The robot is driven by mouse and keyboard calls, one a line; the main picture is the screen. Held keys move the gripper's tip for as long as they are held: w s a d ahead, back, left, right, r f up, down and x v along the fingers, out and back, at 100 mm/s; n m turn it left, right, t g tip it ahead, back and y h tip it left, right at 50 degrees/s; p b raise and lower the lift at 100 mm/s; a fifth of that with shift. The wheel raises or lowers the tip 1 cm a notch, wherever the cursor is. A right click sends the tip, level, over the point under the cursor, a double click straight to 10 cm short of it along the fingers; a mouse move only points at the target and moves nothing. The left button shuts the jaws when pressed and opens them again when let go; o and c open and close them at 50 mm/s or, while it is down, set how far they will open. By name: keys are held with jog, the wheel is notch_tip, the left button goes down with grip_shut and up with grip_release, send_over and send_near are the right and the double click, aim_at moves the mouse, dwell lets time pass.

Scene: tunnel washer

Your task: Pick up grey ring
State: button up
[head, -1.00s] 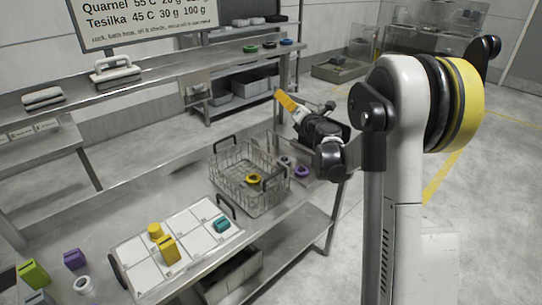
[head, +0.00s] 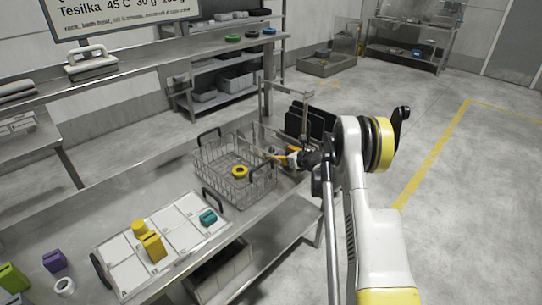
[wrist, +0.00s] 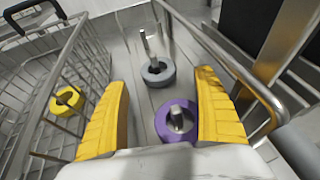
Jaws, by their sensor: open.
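The grey ring (wrist: 157,74) lies on the metal table in the wrist view, with a short metal post standing at its middle. A purple ring (wrist: 176,120) around another metal post is nearer to me. My gripper (wrist: 163,84) is open, its yellow fingers spread to the left and right of the space with the two rings. Neither finger visibly touches a ring. In the head view my gripper (head: 279,157) is low beside the wire basket (head: 222,190), and I cannot make out the grey ring there.
The basket's wire wall (wrist: 62,85) stands close to my left finger, with a yellow ring (wrist: 67,100) inside. Metal bars and dark upright panels (head: 312,124) stand close on the right and behind. A white tray (head: 181,235) with yellow and teal pieces lies at the front left.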

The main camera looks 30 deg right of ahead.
aim_at(272, 152)
jog(key=b+x, duration=0.1)
jog(key=x, duration=0.1)
jog(key=b+x, duration=0.1)
jog(key=x, duration=0.1)
jog(key=shift+a, duration=0.2)
jog(key=shift+w, duration=0.45)
jog(key=c, duration=1.2)
